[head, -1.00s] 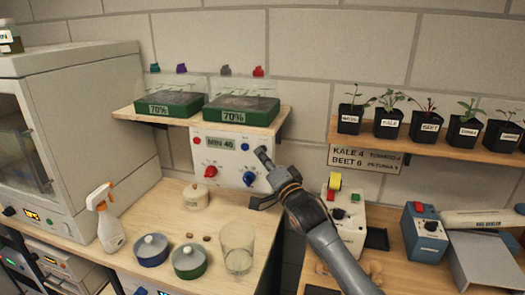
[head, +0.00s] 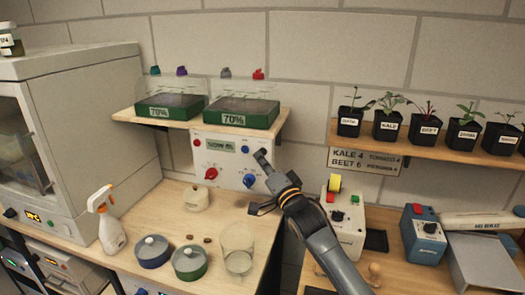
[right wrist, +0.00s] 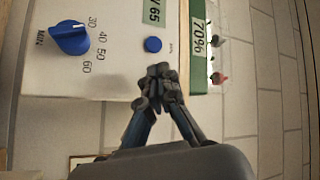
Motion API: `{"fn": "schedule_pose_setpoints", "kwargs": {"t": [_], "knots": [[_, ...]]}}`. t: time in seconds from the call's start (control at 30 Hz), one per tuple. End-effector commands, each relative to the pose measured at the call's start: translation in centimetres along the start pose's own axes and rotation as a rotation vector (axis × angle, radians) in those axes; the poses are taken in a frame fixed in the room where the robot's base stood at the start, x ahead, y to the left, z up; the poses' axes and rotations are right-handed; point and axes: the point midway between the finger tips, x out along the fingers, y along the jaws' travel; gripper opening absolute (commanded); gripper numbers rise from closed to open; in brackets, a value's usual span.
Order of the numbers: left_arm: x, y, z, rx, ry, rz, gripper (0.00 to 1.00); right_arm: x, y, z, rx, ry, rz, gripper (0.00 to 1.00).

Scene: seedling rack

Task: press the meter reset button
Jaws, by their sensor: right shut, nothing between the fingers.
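A white control box (head: 228,163) hangs on the wall under the tray shelf. It has a display (head: 222,146), a red knob (head: 211,173), a blue knob (head: 249,181) and a small round blue button (head: 245,149). In the right wrist view the blue button (right wrist: 153,44) is in plain sight beside the display, with the blue knob (right wrist: 70,37) to its left. My right gripper (head: 262,157) is shut and empty, its tips just right of the button in the head view. In the right wrist view the fingertips (right wrist: 159,72) appear below the button, seemingly apart from it. My left gripper is not in view.
The shelf (head: 190,122) with two green trays is just above the gripper. A glass beaker (head: 238,252), lidded pots and a spray bottle (head: 109,225) stand on the bench below. A white device (head: 343,222) with a red button and a blue box (head: 424,235) stand right.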

Motion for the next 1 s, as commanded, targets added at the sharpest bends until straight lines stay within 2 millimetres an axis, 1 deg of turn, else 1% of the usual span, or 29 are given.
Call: {"fn": "schedule_pose_setpoints", "kwargs": {"t": [0.03,0.37,0.8,1.0], "knots": [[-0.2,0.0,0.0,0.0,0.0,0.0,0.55,-0.1,-0.2,0.0,0.001,0.0,-0.001,0.0],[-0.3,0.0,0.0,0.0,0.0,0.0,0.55,-0.2,-0.3,0.2,0.001,-0.001,0.0,0.0],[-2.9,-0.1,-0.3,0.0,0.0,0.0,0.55,-3.0,-2.5,2.2,0.003,-0.002,0.0,0.0],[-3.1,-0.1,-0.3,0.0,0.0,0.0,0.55,-3.6,-2.7,2.6,0.001,0.0,-0.001,0.0]]}}
